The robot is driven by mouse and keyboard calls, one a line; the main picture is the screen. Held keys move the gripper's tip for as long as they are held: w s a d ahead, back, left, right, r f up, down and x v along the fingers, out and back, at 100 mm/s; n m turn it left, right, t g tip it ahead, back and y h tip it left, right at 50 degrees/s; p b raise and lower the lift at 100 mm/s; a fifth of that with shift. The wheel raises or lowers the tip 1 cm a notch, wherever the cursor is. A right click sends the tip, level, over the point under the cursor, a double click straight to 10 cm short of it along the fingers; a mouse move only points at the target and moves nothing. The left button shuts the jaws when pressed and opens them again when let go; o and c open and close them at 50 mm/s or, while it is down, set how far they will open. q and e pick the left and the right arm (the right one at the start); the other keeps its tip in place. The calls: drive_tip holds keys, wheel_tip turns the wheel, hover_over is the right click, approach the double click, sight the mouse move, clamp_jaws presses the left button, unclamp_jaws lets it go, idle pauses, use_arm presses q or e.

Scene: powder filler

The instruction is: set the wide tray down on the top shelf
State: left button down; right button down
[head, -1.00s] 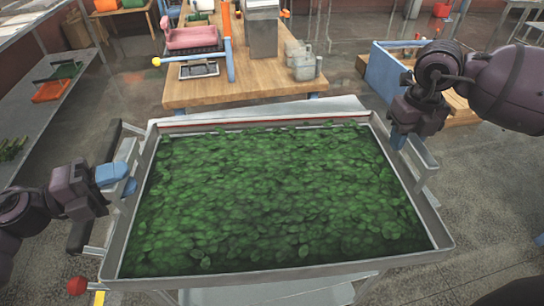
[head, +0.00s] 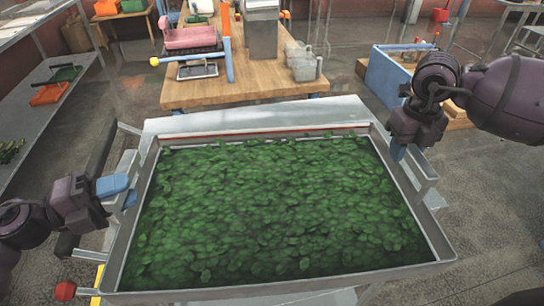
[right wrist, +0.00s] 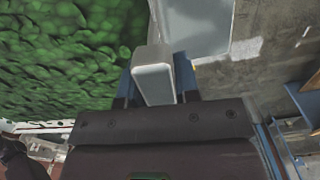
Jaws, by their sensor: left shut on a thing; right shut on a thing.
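The wide tray (head: 285,283) is a grey metal tray filled with green leaves, held roughly level in front of me. My left gripper (head: 127,192) is shut on the handle at its left side. My right gripper (head: 399,152) is shut on the handle at its right side. In the right wrist view the blue fingers (right wrist: 155,82) sit on both sides of the pale handle (right wrist: 153,70). A pale metal surface (head: 250,115), apparently the top shelf, shows beyond the tray's far rim and partly under it. The tray hides the rest, and I cannot tell whether they touch.
A wooden workbench (head: 205,97) with tools and containers stands beyond. A blue-sided box (head: 390,75) stands on the floor at the back right. A grey shelf unit (head: 60,92) runs along the left. A red ball knob (head: 65,290) is at the near left. Floor is open at the right.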

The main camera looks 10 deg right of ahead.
use_arm(q)
drive_tip(key=shift+f+b, duration=0.35)
drive_tip(key=shift+f, duration=0.15)
use_arm(e)
drive_tip(key=shift+w+d+f, duration=0.1)
drive_tip(key=shift+f, duration=0.4)
use_arm(q)
drive_tip(key=c, duration=0.8)
unclamp_jaws()
drive_tip(key=shift+c, duration=0.2)
use_arm(e)
drive_tip(key=c, duration=0.8)
unclamp_jaws()
drive_tip(key=shift+c, duration=0.2)
use_arm(q)
drive_tip(key=shift+a, duration=0.1)
drive_tip(key=v, duration=1.2)
use_arm(e)
wheel_tip(320, 180, up, 12)
use_arm(q)
drive_tip(key=shift+s, duration=0.1)
